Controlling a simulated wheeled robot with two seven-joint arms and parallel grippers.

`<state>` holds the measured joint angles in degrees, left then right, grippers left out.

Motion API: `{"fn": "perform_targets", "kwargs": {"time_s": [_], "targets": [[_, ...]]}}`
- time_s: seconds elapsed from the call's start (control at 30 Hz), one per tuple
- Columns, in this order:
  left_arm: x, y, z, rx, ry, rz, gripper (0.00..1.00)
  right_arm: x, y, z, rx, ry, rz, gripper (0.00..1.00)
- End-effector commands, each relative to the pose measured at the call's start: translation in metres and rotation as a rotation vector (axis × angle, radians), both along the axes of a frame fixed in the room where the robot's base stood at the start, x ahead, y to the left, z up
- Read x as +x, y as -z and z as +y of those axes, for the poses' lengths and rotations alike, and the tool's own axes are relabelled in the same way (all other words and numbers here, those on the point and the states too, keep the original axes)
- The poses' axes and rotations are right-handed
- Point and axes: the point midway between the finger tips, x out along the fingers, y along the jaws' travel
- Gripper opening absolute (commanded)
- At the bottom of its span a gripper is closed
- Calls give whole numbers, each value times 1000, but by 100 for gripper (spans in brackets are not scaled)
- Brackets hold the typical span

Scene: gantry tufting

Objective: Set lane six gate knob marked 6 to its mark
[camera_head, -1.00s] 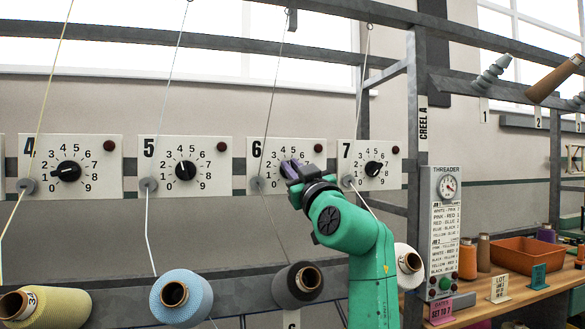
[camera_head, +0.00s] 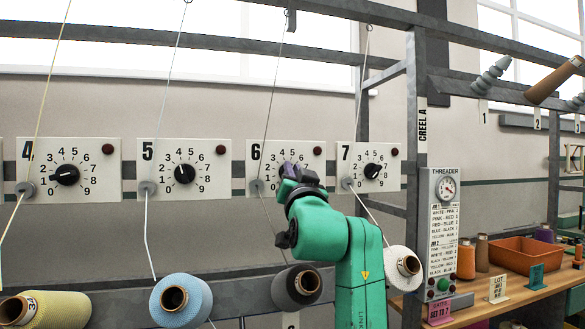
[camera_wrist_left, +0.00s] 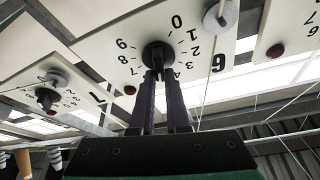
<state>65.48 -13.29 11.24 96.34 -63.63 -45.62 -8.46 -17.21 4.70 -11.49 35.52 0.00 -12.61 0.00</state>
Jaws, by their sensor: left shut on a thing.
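The white plate of gate 6 (camera_head: 315,182), marked 6 with a ring of digits, hangs on the grey rail, centre right in the head view. Its black knob (camera_wrist_left: 158,54) shows upside down in the wrist view. My left gripper (camera_wrist_left: 157,74) is shut on this knob, both dark fingers reaching its sides. In the head view, my left gripper (camera_head: 289,171) covers the knob and the lower dial. The knob's pointer is hidden, so its setting cannot be read. My right gripper is in neither view.
Plates for gates 5 (camera_head: 208,150) and 7 (camera_head: 346,172) flank plate 6. Thread from the grey guide (camera_head: 257,186) runs close left of my gripper. A pink sign (camera_head: 439,308) reads "SET TO 7". A post (camera_head: 417,130) rises at right.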

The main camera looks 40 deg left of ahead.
Motion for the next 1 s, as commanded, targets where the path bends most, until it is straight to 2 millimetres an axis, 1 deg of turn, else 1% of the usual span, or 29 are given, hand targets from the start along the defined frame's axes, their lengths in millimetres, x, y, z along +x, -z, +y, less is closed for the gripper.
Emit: {"fn": "perform_targets", "kwargs": {"time_s": [0.03,0.37,0.7,1.0], "targets": [[0,-2,1,21,-1,34,0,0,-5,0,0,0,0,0],[2,-1,0,202,-2,295,0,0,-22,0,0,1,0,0],[3,0,-1,385,-3,560,0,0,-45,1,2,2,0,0],[4,2,-2,510,-2,739,0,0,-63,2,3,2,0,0]]}}
